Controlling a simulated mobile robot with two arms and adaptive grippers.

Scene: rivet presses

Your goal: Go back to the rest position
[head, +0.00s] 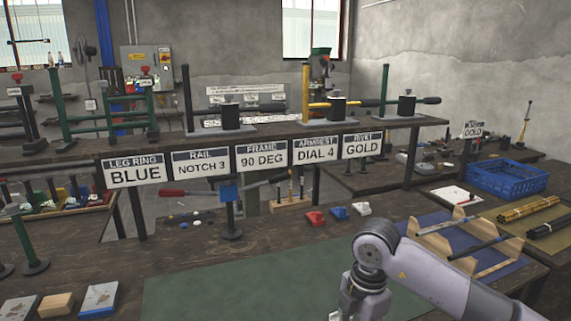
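My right arm comes in from the lower right, and its grey wrist hangs over the front of the dark wooden bench (75,262). My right gripper (352,308) is at the bottom edge of the head view, above the green mat (230,287). Its fingertips are cut off by the frame, so its opening and anything in it cannot be seen. My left arm and gripper are not in the head view.
A raised shelf with signs such as LEG RING BLUE (133,172) crosses the bench. A blue crate (507,179), a wooden rack (466,235) and rod bundles (528,209) stand right. Sanding blocks (57,304) lie front left. The green mat's visible surface is bare.

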